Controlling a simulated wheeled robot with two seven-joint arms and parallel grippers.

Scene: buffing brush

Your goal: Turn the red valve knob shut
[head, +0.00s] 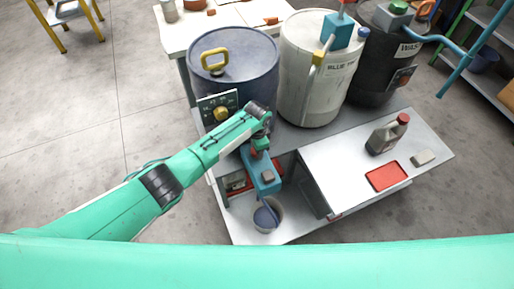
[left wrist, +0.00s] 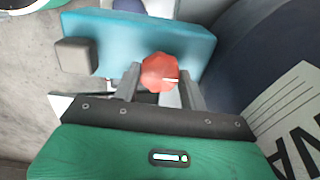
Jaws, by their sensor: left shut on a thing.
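The red valve knob (left wrist: 160,72) is a faceted red knob with a small white mark, seen in the left wrist view in front of a teal valve body (left wrist: 150,38). The teal body also shows in the head view (head: 264,178), below the blue drum. My left gripper (left wrist: 160,85) is shut on the knob, with one grey finger on each side of it. In the head view my left gripper (head: 260,146) reaches down to the valve, and the knob is mostly hidden there. My right gripper is not in view.
A blue drum (head: 235,65) with a yellow handle stands behind the valve. A white drum (head: 300,85) and a black drum (head: 370,75) stand right of it. A small bucket (head: 267,228) sits below the valve. A bottle (head: 386,136) and red tray (head: 388,176) rest on the right-hand bench.

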